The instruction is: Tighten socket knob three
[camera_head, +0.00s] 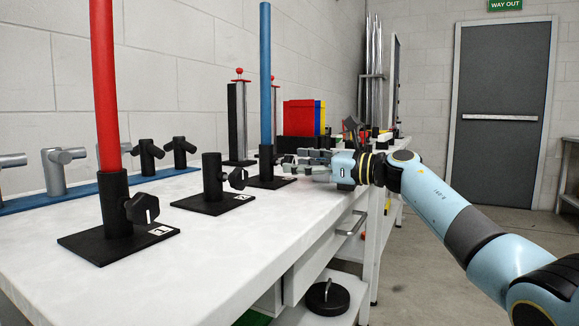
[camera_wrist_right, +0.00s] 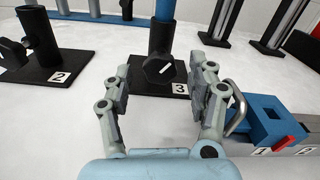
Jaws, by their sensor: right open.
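Socket three (camera_head: 266,160) is a black upright tube on a flat base plate, with a blue rod (camera_head: 265,70) standing in it. Its black knob (camera_wrist_right: 159,69) faces the wrist camera and has a white line on its face; the label "3" (camera_wrist_right: 180,88) lies below it. In the head view the knob is largely hidden by my right gripper (camera_head: 290,162). In the right wrist view, my right gripper (camera_wrist_right: 164,85) is open and empty, with one finger on each side of the knob and apart from it. My left gripper is not in view.
Socket two (camera_head: 212,178) is empty; socket one (camera_head: 115,205) holds a red rod (camera_head: 103,80). A blue block with a metal handle (camera_wrist_right: 268,120) sits close beside the right finger. A blue rail (camera_head: 90,190) with several fittings runs along the wall side.

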